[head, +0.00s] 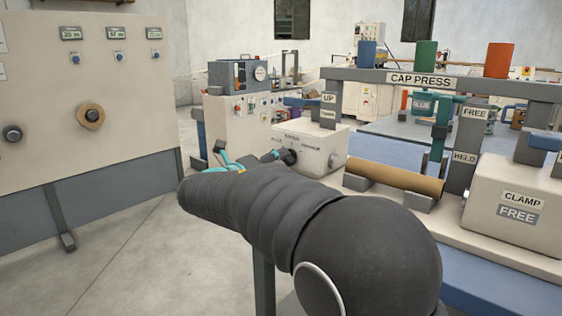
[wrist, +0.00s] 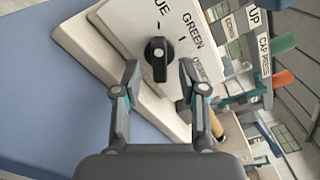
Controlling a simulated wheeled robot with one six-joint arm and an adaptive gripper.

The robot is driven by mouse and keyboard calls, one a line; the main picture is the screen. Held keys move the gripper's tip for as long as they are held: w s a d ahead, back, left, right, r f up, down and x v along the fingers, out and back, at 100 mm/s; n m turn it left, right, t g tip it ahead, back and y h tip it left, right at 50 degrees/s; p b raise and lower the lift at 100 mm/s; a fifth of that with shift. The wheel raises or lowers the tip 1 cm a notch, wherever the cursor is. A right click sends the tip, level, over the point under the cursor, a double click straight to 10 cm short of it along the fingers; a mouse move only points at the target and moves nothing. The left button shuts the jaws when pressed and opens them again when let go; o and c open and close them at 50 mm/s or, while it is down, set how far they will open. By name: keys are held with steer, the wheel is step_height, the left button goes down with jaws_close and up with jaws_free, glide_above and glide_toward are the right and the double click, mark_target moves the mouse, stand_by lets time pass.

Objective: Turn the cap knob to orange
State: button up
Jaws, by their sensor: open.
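The cap knob (wrist: 156,59) is black with a pale pointer mark, on the sloping face of a white box (wrist: 125,22). In the wrist view its face carries a cut-off label ending in "UE", then "GREEN" and a partly hidden "ORANGE". The knob's bar runs nearly up and down in the picture; which label it selects I cannot tell for sure. In the head view the knob (head: 288,156) is small, on the box left of the cap press. My gripper (wrist: 159,72) is open, its fingertips on either side of the knob, with gaps visible.
The cap press (head: 432,79) carries blue (head: 367,55), green (head: 427,55) and orange (head: 499,60) cylinders. A brown tube (head: 393,180) lies in front, beside a clamp box (head: 515,205) marked FREE. A control panel (head: 75,90) stands left; the floor between is clear.

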steer(key=shift+w+d, duration=0.45)
steer(key=shift+w, duration=0.1)
jaws_close()
